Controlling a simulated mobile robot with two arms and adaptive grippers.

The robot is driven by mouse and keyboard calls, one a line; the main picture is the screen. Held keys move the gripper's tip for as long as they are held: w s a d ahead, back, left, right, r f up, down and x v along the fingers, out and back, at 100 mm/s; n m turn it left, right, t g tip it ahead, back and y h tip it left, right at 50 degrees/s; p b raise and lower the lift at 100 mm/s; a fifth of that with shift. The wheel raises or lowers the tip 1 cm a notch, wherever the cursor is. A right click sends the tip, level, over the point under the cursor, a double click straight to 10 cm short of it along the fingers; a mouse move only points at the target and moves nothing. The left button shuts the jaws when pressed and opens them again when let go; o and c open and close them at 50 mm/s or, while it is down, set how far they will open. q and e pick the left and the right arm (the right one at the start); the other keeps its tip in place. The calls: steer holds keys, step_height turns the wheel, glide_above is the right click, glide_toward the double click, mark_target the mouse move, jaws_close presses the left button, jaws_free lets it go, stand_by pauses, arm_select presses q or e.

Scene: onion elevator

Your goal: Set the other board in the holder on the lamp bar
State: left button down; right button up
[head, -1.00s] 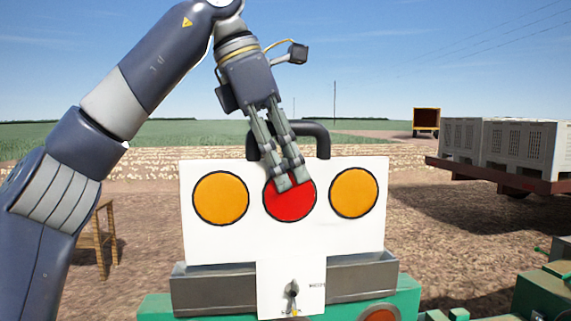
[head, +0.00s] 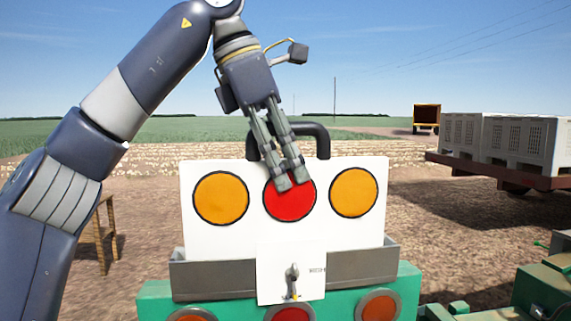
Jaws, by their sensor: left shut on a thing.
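The board (head: 242,168) is white, with one red disc between two orange discs and a black handle (head: 322,142) on its top edge. The holder (head: 215,277) is a grey trough on the green lamp bar (head: 155,306). A white plate with a small lever (head: 305,290) covers the holder's middle. The board stands upright, its lower edge hidden behind the holder's front; I cannot tell whether it touches the bottom. My left gripper (head: 291,184) is shut on the board at its handle, fingers reaching down over the red disc. My right gripper is not in view.
Round lamps (head: 378,306) show on the bar below the holder. Green machine parts (head: 545,290) stand at the right. A trailer with grey crates (head: 505,137) is behind at the right, and a wooden stand (head: 97,245) is at the left.

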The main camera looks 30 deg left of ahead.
arm_select(q)
steer(key=shift+f+b, duration=0.45)
steer(key=shift+f, duration=0.2)
stand_by(0.6)
steer(key=shift+f+b, duration=0.55)
steer(key=shift+f, duration=0.5)
stand_by(0.5)
steer(key=c, duration=1.1)
jaws_free()
